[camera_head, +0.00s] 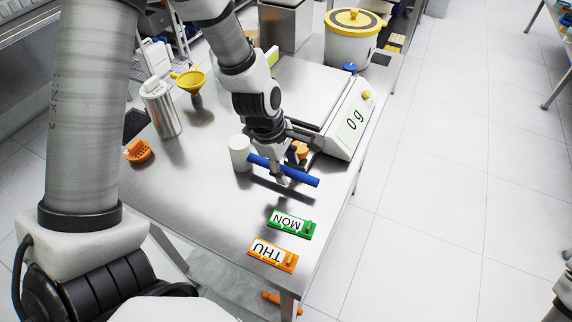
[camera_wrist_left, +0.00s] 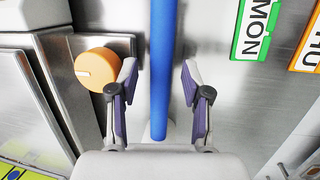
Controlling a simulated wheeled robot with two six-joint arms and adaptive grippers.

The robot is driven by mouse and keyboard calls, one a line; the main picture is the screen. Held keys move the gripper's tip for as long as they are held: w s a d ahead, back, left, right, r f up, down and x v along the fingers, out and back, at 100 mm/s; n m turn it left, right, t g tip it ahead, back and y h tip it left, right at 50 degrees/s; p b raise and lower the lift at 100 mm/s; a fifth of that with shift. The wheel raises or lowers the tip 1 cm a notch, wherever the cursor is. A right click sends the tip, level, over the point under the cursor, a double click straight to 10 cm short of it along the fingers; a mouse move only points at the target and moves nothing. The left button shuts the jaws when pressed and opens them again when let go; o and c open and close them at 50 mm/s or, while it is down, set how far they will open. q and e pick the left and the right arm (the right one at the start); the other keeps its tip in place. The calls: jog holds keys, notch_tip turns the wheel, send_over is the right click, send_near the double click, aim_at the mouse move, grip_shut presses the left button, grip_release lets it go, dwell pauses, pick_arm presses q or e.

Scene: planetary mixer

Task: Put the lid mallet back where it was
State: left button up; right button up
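The lid mallet has a blue handle (camera_head: 306,179) and what looks like a white cylindrical head (camera_head: 239,153), at the middle of the steel table. The handle lies level, with its shadow on the tabletop below it. In the left wrist view the blue handle (camera_wrist_left: 162,60) runs upright between my fingers, and part of the white head shows behind its lower end. My left gripper (camera_head: 285,178) is at the handle. In the wrist view its fingers (camera_wrist_left: 159,85) are apart on either side of the handle, with visible gaps.
A scale (camera_head: 349,122) reading 0 g stands behind the gripper, with an orange knob (camera_wrist_left: 97,69) close by. A green MON tag (camera_head: 291,223) and an orange THU tag (camera_head: 272,254) lie at the table's near end. A steel canister (camera_head: 161,108) and yellow funnel (camera_head: 188,80) stand left.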

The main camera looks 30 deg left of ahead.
pick_arm(q)
jog(key=shift+r, duration=0.1)
jog(key=p+v, duration=0.4)
jog(key=v, duration=0.1)
jog(key=shift+w+d+r, duration=0.1)
jog(key=shift+w, duration=0.1)
jog(key=v, duration=0.7)
jog(key=shift+s, duration=0.15)
